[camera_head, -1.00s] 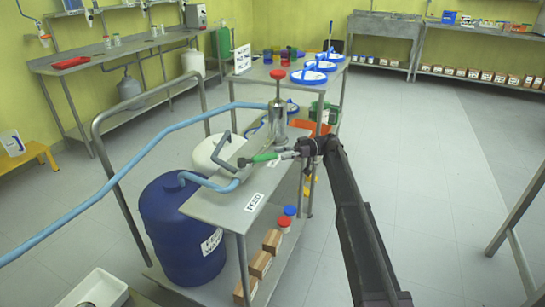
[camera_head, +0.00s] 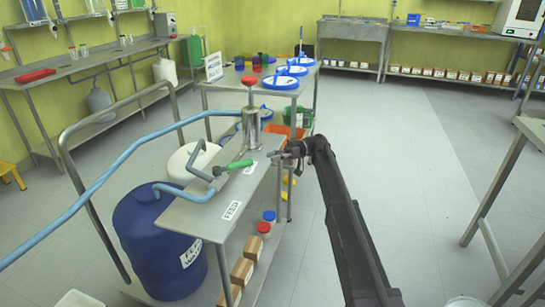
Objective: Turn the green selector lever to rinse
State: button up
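The green selector lever (camera_head: 240,165) sits on grey pipework at the near part of a steel bench (camera_head: 190,215). Its green handle points right, toward my arm, and slightly away. A white label reading FEED (camera_head: 231,210) lies on the bench in front of it. Another white label (camera_head: 251,168) beside the handle is too small to read. No rinse marking is legible. My gripper (camera_head: 272,157) is at the bench's right edge, just right of the handle's tip, with a small gap showing between them. Its fingers are too small to tell open from shut.
A blue drum (camera_head: 158,245) and a blue hose (camera_head: 95,190) are at left. A bent rail (camera_head: 62,150) runs beside the bench. Open floor (camera_head: 400,190) lies to the right.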

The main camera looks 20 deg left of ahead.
jog(key=s+d+f+m+t, duration=0.1)
jog(key=d+f+m+t, duration=0.1)
jog(key=d, duration=0.2)
jog(key=s+d+f+m+t, duration=0.1)
jog(key=s+d+f+m, duration=0.1)
jog(key=d, duration=0.3)
jog(key=s+d+f+m+t+h, duration=0.1)
jog(key=d+f+m+t, duration=0.1)
jog(key=d+f+m, duration=0.1)
jog(key=shift+s+d+f+m+t, duration=0.1)
jog(key=shift+s+d+m+t, duration=0.05)
jog(key=shift+d+m, duration=0.3)
jog(key=shift+s+d+m+t, duration=0.15)
jog(key=shift+d+m, duration=0.1)
jog(key=shift+d, duration=0.3)
grip_shut()
jog(key=s+d+f+m+t+h, duration=0.2)
jog(key=s+d+m, duration=0.3)
jog(key=d, duration=0.8)
jog(key=s+d+f+m+t+h, duration=0.3)
jog(key=s+d+f+m+h, duration=0.2)
jog(key=d, duration=0.8)
jog(key=s+d+f+m+t+h, duration=0.3)
jog(key=s+d+m, duration=0.4)
jog(key=d, duration=0.7)
jog(key=shift+f+m, duration=0.5)
jog(key=shift+f, duration=0.15)
jog(key=shift+a, duration=0.15)
